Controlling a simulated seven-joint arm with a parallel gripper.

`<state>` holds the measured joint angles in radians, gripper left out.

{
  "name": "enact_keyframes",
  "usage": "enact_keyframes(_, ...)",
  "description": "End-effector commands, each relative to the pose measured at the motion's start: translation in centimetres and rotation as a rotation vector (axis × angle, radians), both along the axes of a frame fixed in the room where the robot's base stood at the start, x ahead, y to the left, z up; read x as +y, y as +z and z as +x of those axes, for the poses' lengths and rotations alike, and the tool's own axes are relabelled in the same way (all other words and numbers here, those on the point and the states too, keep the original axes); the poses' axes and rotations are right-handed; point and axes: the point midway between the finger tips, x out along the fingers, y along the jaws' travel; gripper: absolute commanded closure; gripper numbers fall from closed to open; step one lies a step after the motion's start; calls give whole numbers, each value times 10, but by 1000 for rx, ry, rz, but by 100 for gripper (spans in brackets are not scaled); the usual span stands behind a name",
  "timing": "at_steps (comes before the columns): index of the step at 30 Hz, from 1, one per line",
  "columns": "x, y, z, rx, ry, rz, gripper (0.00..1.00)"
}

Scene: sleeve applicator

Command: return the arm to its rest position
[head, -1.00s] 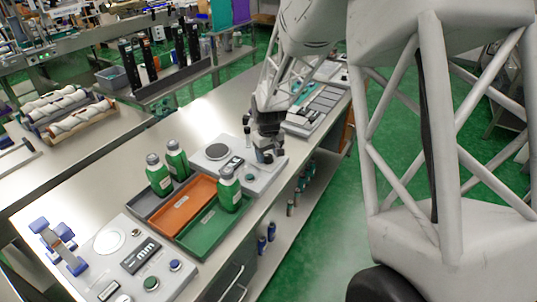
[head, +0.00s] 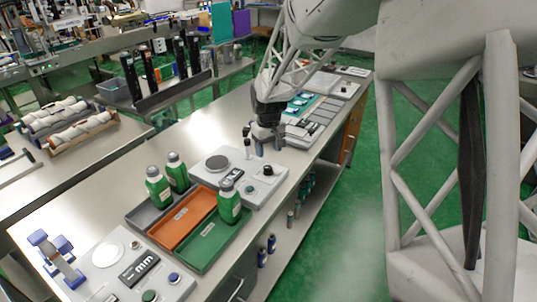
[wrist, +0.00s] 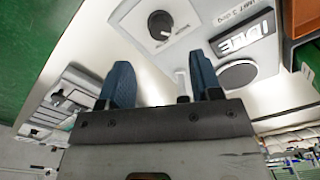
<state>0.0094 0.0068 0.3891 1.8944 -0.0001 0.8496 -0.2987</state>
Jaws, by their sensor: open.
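My gripper (head: 268,147) is open and empty. In the head view it hangs above the bench, by the far edge of the grey machine (head: 262,193) with a round plate and a black knob. In the wrist view its two blue fingers (wrist: 162,82) are spread apart with nothing between them. The same machine shows beyond the fingers, with its black knob (wrist: 160,24), its display (wrist: 243,36) and the round dark plate (wrist: 238,75). My pale lattice arm reaches in from the upper right of the head view.
Green bottles (head: 229,201) stand at the grey, orange (head: 184,218) and green (head: 212,245) trays. A second panel with a display (head: 138,267) and a blue stand (head: 56,262) are nearer. Flat grey panels (head: 318,118) lie farther along. Bare bench lies left of the machine.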

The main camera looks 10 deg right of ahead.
Motion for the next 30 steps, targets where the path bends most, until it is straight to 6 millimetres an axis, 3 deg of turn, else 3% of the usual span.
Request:
enact_keyframes(17, 0, 9, -8, -4, -6, 0, 41)
enact_keyframes(23, 0, 32, -32, -23, -28, 0, 41)
enact_keyframes(30, 1, 70, -85, -56, -70, 0, 41)
